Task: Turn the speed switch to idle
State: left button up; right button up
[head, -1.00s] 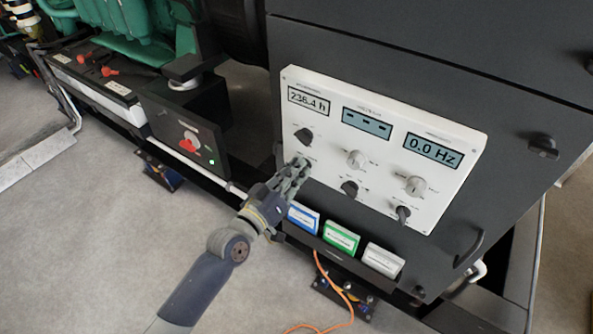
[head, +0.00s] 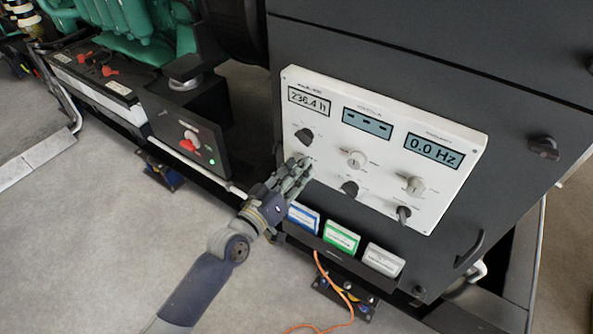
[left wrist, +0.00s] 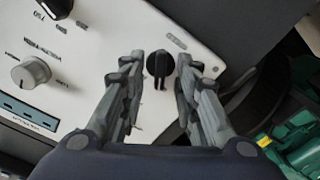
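The white control panel (head: 330,95) carries several knobs, with labels too small to read, so I cannot tell by lettering which is the speed switch. A black knob (head: 304,135) sits at the panel's left, below the hour display. My left gripper (head: 302,168) is just below it, in front of the panel's lower left edge. In the left wrist view the gripper (left wrist: 159,60) is open, with a black knob (left wrist: 160,66) showing between its fingertips; contact is not visible. My right gripper is not in view.
Pale knobs (head: 356,159) and other black knobs (head: 349,188) lie to the right on the panel. Below are blue, green (head: 341,236) and white boxes in a black holder. A small black box with a red switch (head: 190,140) stands left. The floor at left is clear.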

pick_arm(q)
jog(key=v, duration=1.2)
